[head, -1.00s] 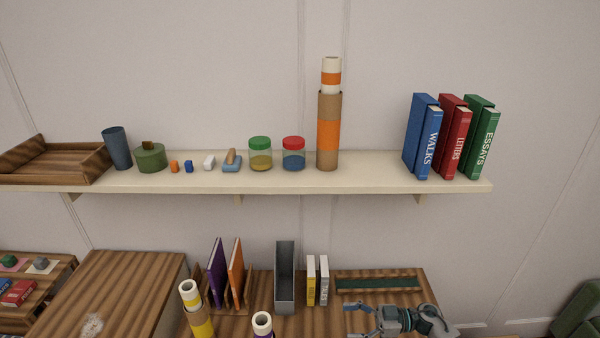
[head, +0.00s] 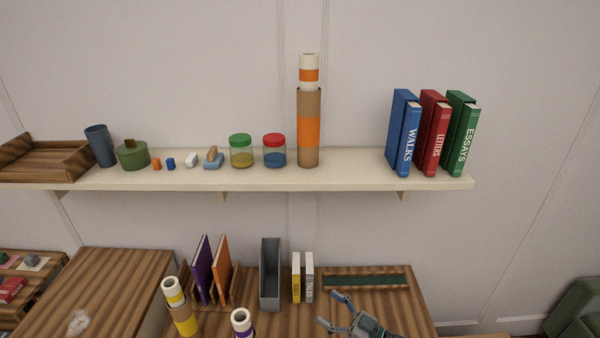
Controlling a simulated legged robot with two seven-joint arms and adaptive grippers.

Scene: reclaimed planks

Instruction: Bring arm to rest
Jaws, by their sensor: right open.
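My right gripper (head: 335,309) is at the bottom of the head view, over the right part of the wooden desk (head: 405,300). Its two fingers are spread apart and hold nothing. It is in front of the dark green inlaid strip (head: 365,282) and to the right of the yellow and grey books. The rest of the right arm runs out of the bottom edge. My left gripper is not in the picture.
A wall shelf (head: 350,178) holds a tray, cup, jars, an orange-banded tube (head: 308,130) and books (head: 404,135). On the desk stand a grey holder (head: 270,272), purple and orange books (head: 221,270) and tubes (head: 180,310). Bare desk surrounds the gripper.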

